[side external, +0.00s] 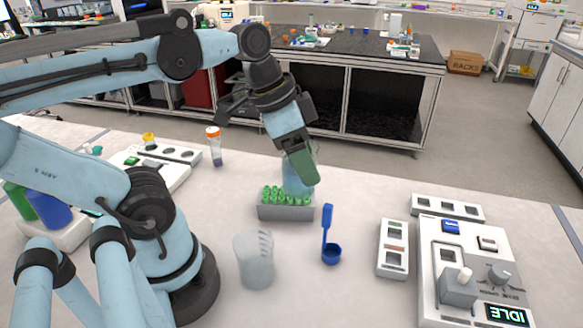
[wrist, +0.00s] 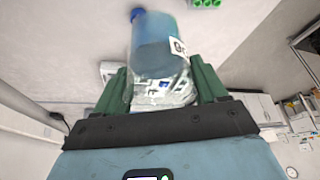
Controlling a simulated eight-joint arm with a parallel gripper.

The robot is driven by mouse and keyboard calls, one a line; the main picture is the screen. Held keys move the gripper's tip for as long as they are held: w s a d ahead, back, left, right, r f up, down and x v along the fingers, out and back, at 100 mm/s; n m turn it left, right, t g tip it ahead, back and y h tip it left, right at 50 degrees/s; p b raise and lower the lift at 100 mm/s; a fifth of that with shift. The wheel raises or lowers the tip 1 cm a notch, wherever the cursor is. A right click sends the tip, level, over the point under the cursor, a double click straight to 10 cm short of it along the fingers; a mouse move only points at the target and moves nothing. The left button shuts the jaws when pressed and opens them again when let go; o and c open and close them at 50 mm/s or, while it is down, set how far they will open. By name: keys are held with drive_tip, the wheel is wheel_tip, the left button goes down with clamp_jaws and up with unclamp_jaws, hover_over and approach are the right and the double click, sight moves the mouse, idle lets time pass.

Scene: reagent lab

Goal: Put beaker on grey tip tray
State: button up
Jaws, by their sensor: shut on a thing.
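A clear, empty-looking beaker (side external: 255,262) stands upright on the pale bench, in front of and left of the grey tip tray (side external: 286,213). The tray holds several green-topped pieces. My gripper (side external: 300,168) is above the tray's back edge, its green fingers shut on a pale blue translucent bottle (side external: 298,186). In the wrist view, the bottle (wrist: 160,50) sits between the fingers, with a white printed label and a small blue part at its far end. I cannot tell whether the bottle touches the tray or stands behind it.
A blue scoop (side external: 331,252) lies right of the tray. A white instrument (side external: 465,265) and white racks (side external: 393,248) are farther right. An orange-capped tube (side external: 214,146) stands behind left.

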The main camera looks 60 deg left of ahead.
drive_tip(key=shift+w+a+f, duration=0.4)
drive_tip(key=shift+a+f, duration=1.2)
drive_tip(key=shift+f, duration=0.05)
drive_tip(key=shift+w+a+f, duration=0.45)
drive_tip(key=shift+a+f, duration=1.15)
drive_tip(key=shift+f, duration=0.1)
drive_tip(key=shift+w+a+f, duration=0.4)
drive_tip(key=shift+a+f, duration=1.2)
drive_tip(key=shift+f, duration=0.05)
drive_tip(key=shift+f, duration=0.1)
drive_tip(key=o, duration=1.3)
drive_tip(key=v, duration=1.2)
drive_tip(key=shift+x, duration=6)
